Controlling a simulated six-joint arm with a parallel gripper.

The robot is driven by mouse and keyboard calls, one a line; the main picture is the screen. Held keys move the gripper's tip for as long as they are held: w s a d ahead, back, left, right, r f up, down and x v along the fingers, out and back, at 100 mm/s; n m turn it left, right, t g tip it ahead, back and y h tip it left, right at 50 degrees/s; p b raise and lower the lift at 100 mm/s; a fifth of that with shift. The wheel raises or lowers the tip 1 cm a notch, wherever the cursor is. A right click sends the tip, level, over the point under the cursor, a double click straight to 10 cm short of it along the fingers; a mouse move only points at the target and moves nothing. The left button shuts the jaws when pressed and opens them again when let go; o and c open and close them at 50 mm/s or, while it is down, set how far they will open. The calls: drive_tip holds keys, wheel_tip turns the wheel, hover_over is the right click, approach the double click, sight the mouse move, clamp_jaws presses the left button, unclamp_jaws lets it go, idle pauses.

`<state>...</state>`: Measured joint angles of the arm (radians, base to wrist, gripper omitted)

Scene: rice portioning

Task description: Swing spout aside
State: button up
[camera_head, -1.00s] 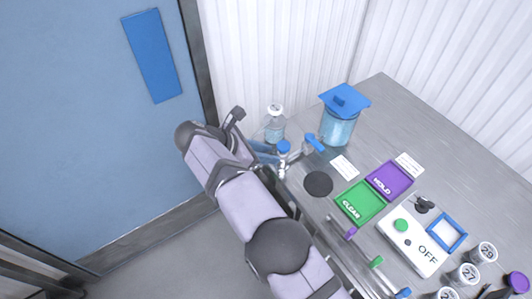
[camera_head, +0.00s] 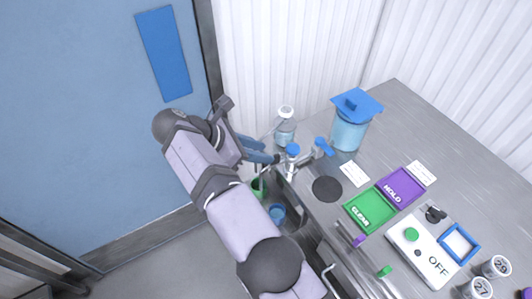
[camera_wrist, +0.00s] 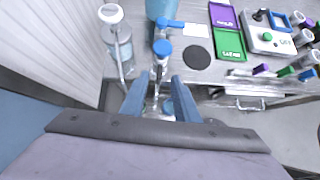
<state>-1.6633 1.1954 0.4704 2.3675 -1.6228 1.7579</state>
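The metal spout (camera_head: 290,170) with a blue cap (camera_head: 292,150) stands at the table's left edge, in front of the blue-lidded container (camera_head: 349,132). A blue lever (camera_head: 323,147) is just behind it. My gripper (camera_head: 272,157) is left of the spout, its two blue fingers pointing toward it. In the wrist view the fingers of my gripper (camera_wrist: 158,86) are spread apart, and the lower end of the spout (camera_wrist: 158,72) shows just ahead of and between their tips. I cannot tell whether either finger touches it. My gripper holds nothing that I can see.
A clear bottle with a white cap (camera_head: 285,125) stands close behind the spout. A dark round pad (camera_head: 327,189), a green CLEAR tray (camera_head: 371,208) and a purple HOLD tray (camera_head: 401,188) lie to the right. A green cup (camera_head: 259,187) and blue cup (camera_head: 277,213) are below the table edge.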

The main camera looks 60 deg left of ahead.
drive_tip(key=shift+s+r, duration=0.2)
drive_tip(key=shift+s, duration=0.05)
drive_tip(key=shift+o, duration=0.4)
drive_tip(key=shift+w, duration=0.15)
drive_tip(key=w+d+r+n+t+p, duration=0.1)
drive_tip(key=w+d+r+n+t, duration=0.1)
drive_tip(key=w+r+n+t, duration=0.3)
drive_tip(key=w+d+r+n+t+h, duration=0.1)
drive_tip(key=w+d+n+t, duration=0.15)
drive_tip(key=w, duration=0.55)
drive_tip(key=w+d+r+n+t+p, duration=0.1)
drive_tip(key=w+r+n+t, duration=0.25)
drive_tip(key=w, duration=0.25)
drive_tip(key=m+g+y+p, duration=0.2)
drive_tip(key=m+g+y, duration=1.75)
drive_tip(key=m, duration=0.95)
approach(278, 163)
drive_tip(key=s+a+r, duration=0.1)
drive_tip(key=r, duration=0.1)
drive_tip(key=shift+t, duration=0.35)
drive_tip(key=shift+w+a+p, duration=0.1)
drive_tip(key=shift+a+p, duration=0.6)
drive_tip(key=shift+a, duration=1.2)
drive_tip(key=shift+w+a+p, duration=0.15)
drive_tip(key=shift+a+p, duration=0.5)
drive_tip(key=shift+a, duration=1.3)
